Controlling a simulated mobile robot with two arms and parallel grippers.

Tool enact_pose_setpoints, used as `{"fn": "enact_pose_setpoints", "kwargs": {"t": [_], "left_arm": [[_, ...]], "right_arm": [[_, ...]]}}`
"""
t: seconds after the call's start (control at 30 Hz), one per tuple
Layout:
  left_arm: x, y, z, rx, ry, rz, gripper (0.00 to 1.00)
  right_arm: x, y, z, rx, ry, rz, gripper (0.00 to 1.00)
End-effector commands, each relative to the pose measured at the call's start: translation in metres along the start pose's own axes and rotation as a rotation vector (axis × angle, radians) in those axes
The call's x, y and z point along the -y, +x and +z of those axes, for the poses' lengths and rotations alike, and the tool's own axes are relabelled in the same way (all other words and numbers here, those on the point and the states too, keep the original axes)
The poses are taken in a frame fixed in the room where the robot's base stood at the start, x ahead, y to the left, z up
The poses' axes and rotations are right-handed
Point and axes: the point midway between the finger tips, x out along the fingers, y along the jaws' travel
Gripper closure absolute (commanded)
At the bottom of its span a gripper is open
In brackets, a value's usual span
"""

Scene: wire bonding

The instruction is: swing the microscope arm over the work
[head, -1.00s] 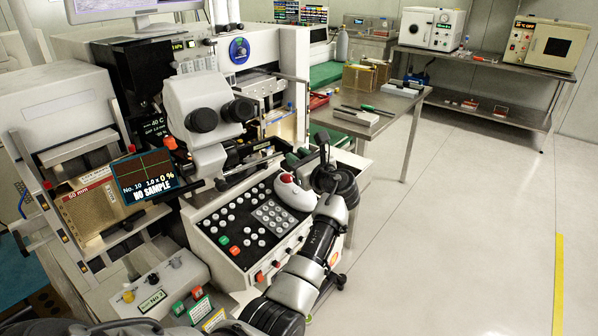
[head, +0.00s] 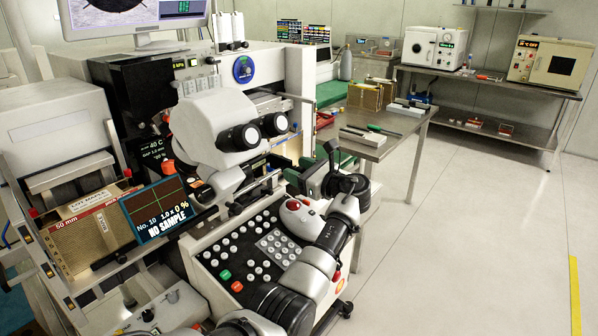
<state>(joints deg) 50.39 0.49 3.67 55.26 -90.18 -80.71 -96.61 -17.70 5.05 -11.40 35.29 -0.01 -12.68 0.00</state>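The microscope (head: 212,132) has a white head with two black eyepieces and hangs in front of the bonder, over the back edge of the sloped control panel (head: 215,244). The eyepieces point right, toward the aisle. My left gripper (head: 318,163) is above the panel's right end, just behind a white mouse-like control with a red button (head: 293,205). It is to the right of the eyepieces and apart from them. Its dark fingers look spread with nothing clear between them. The work area under the microscope is mostly hidden. My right gripper is out of view.
A display tile (head: 160,208) reading "NO SAMPLE" stands left of the microscope. A monitor (head: 136,12) is above. A steel side table (head: 374,150) with trays stands right of the bonder. Ovens sit on a far bench (head: 480,82). The floor at right is clear.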

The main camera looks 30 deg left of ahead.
Motion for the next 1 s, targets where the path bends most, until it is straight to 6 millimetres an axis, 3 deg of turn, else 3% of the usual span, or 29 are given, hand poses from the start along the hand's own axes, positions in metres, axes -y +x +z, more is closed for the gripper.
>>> {"fn": "enact_pose_setpoints", "kwargs": {"t": [0.33,0.7,1.0], "left_arm": [[0.000,-0.010,-0.003,-0.003,0.002,-0.001,0.49],[0.000,-0.080,-0.003,-0.003,0.001,-0.002,0.49],[0.000,-0.108,-0.001,-0.001,0.001,0.000,0.49]], "right_arm": [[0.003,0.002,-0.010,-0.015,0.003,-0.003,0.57],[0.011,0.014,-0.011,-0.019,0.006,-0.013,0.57],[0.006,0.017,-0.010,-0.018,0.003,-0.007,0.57]]}}
